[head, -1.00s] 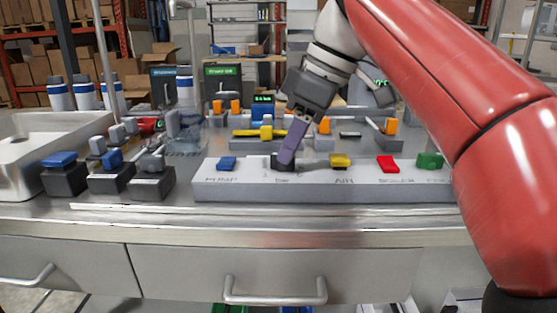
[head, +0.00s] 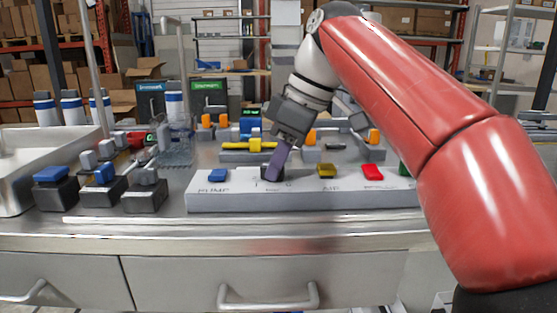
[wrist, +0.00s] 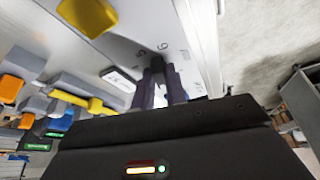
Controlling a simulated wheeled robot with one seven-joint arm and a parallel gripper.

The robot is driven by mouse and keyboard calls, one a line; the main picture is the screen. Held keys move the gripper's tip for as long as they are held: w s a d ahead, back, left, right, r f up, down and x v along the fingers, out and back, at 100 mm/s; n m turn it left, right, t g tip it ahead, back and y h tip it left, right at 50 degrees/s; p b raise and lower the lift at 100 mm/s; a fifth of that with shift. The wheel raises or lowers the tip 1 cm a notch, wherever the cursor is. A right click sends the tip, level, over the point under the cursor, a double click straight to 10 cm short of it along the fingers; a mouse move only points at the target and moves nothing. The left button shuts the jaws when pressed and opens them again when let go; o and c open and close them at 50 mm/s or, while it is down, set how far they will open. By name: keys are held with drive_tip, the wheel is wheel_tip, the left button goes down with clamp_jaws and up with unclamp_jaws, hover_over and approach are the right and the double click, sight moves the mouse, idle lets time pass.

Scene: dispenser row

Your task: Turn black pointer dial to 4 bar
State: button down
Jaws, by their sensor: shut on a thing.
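My gripper (head: 277,168) reaches down onto the long light-grey panel (head: 225,202), at the black pointer dial (head: 270,179) between the blue and yellow knobs. Its purple fingers are shut on the dial and hide most of it. In the wrist view my gripper's fingers (wrist: 161,88) close at the dial's place, with the printed numbers 5 and 6 beside them. The dial's pointer and its exact reading are hidden.
The panel also carries a blue knob (head: 217,175), a yellow knob (head: 327,171) and a red knob (head: 372,172). A green knob (head: 404,169) is partly behind my arm. Black boxes with levers (head: 146,193) stand left of the panel. A sink (head: 40,150) is at far left.

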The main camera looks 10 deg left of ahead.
drive_tip(key=m, duration=0.2)
drive_tip(key=m+t, duration=0.2)
drive_tip(key=m, duration=0.1)
drive_tip(key=shift+s+m, duration=0.3)
drive_tip(key=m, duration=0.2)
drive_tip(key=m+t+h, duration=0.1)
drive_tip(key=m, duration=0.1)
drive_tip(key=m+h, duration=0.1)
drive_tip(key=m, duration=0.1)
drive_tip(key=shift+s+a+t, duration=0.15)
drive_tip(key=shift+a+t, duration=0.15)
drive_tip(key=shift+t, duration=0.1)
drive_tip(key=m+h, duration=0.1)
drive_tip(key=m, duration=0.1)
drive_tip(key=m+h, duration=0.1)
drive_tip(key=m, duration=0.1)
drive_tip(key=shift+a+m+t, duration=0.2)
drive_tip(key=shift+m+t, duration=0.1)
drive_tip(key=shift+a+m+h, duration=0.1)
drive_tip(key=shift+m+h, duration=0.5)
drive_tip(key=shift+m, duration=1.3)
drive_tip(key=c, duration=1.4)
unclamp_jaws()
drive_tip(key=shift+c, duration=0.2)
